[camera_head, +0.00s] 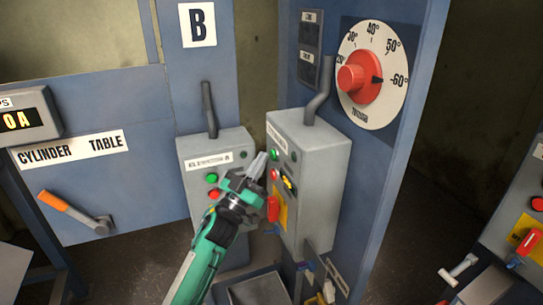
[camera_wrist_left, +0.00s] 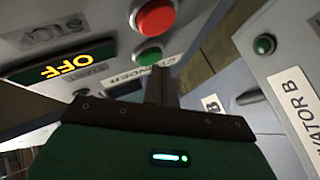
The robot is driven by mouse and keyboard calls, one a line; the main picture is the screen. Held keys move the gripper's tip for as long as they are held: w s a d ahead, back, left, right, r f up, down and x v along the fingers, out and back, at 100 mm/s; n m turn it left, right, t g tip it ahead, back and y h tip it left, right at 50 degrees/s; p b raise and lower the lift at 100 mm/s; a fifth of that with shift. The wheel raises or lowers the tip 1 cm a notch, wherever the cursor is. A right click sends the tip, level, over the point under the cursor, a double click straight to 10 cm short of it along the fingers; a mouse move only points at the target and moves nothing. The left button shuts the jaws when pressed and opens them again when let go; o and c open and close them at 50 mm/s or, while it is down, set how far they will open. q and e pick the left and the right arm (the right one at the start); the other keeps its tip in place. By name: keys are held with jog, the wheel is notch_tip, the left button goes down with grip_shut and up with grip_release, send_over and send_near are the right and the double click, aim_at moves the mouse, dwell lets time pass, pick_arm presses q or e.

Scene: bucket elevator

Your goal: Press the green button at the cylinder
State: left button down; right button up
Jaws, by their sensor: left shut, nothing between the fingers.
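The cylinder box (camera_head: 322,150) is a grey control box on the blue column, with a label that reads CYLINDER in the wrist view. Its green button (camera_wrist_left: 150,56) sits beside its red button (camera_wrist_left: 156,16); a display (camera_wrist_left: 62,68) there reads OFF. In the head view the green button (camera_head: 276,155) is just right of my left fingertips. My left gripper (camera_head: 260,161) is shut and empty, pointing up at this box. In the wrist view its fingertips (camera_wrist_left: 160,72) are right by the green button; I cannot tell whether they touch. My right gripper is not in view.
The Elevator B box (camera_head: 218,150), with green and red buttons, stands close on the left. A bent grey pipe (camera_head: 321,95) rises from the cylinder box. A red dial (camera_head: 365,78) is above right. An orange-handled lever (camera_head: 70,211) is at left.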

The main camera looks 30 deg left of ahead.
pick_arm(q)
jog(key=shift+w+d, duration=0.35)
jog(key=shift+w, duration=0.05)
dwell(0.9)
jog(key=shift+s+a, duration=0.15)
dwell(0.3)
jog(key=shift+s+a, duration=0.4)
jog(key=shift+s, duration=0.15)
jog(key=s+a, duration=0.3)
jog(key=shift+s+a+p, duration=0.15)
jog(key=shift+s+p, duration=0.25)
dwell(0.8)
